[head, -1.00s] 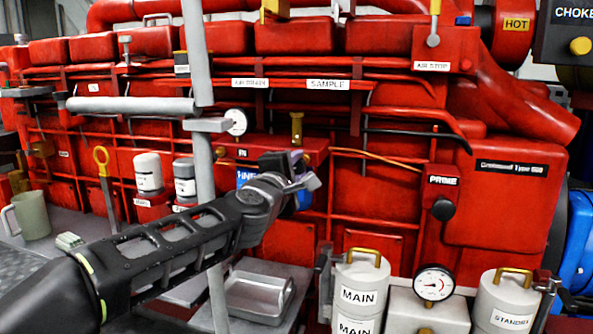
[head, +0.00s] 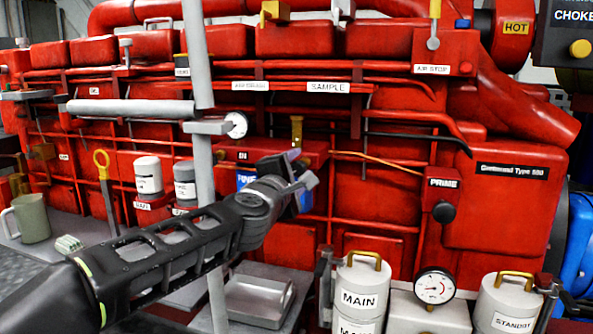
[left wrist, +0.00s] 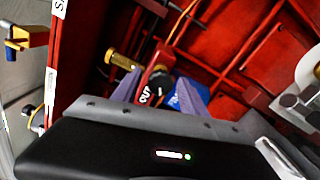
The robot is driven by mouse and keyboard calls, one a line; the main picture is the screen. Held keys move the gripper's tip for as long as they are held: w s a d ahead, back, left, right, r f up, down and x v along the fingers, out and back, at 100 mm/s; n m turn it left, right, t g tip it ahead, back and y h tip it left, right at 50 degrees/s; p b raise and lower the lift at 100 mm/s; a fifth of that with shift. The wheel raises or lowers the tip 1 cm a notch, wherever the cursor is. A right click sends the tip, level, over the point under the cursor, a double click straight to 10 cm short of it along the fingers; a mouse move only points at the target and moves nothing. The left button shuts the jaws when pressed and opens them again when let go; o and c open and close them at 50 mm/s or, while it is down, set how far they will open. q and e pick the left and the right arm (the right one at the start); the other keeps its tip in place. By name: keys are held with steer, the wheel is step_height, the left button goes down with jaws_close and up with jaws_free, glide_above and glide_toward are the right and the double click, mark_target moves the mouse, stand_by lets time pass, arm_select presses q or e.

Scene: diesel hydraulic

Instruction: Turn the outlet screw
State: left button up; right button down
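My left gripper (head: 298,172) is in front of the red filter block (head: 314,148), beside the blue filter (head: 246,178). In the left wrist view its two purplish fingers (left wrist: 158,88) stand apart. Between them show a red part with an OUT label (left wrist: 145,95), a dark round part and the blue filter (left wrist: 182,98). I cannot tell whether the fingers touch any of these. A brass screw-like fitting (head: 297,129) stands upright on the block; a brass fitting (left wrist: 121,60) also shows beyond the fingers in the left wrist view. I cannot confirm which part is the outlet screw. My right gripper is not in view.
A grey vertical post (head: 199,60) stands left of the block, with a gauge (head: 237,125) beside it. A thin copper pipe (head: 375,160) runs right of the block. A metal tray (head: 258,298) and the MAIN canister (head: 361,285) are below.

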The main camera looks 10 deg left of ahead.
arm_select(q)
steer(key=s, duration=0.7)
steer(key=shift+s+a, duration=0.25)
steer(key=shift+s, duration=0.15)
